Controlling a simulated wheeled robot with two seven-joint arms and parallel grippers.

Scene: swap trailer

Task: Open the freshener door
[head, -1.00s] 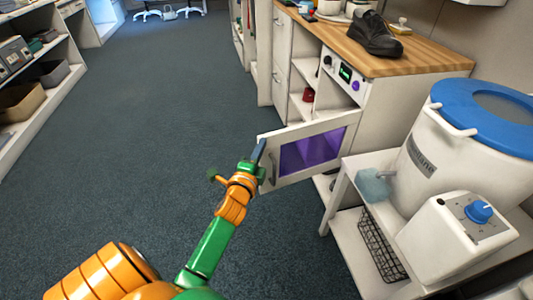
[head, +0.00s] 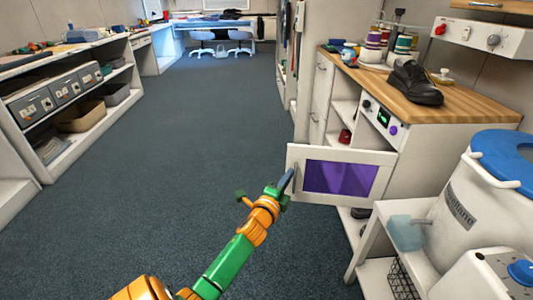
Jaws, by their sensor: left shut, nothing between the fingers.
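The freshener door (head: 341,174) is a white panel with a purple window, and it stands swung out from the white cabinet below the wooden counter. The freshener's control panel (head: 383,121), with a small green display and a purple knob, is above the door's hinge side. My left gripper (head: 285,184) is at the door's free left edge, close to its handle. Its fingers are shut with nothing between them. I cannot tell whether they touch the door. The inside of the freshener is mostly hidden behind the door. My right gripper is not in view.
A black shoe (head: 413,83) and thread spools stand on the wooden counter (head: 440,104). A white drum with a blue lid (head: 505,160) and a low white stand (head: 372,248) are at the right. Shelves (head: 80,140) line the left. The carpet between is clear.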

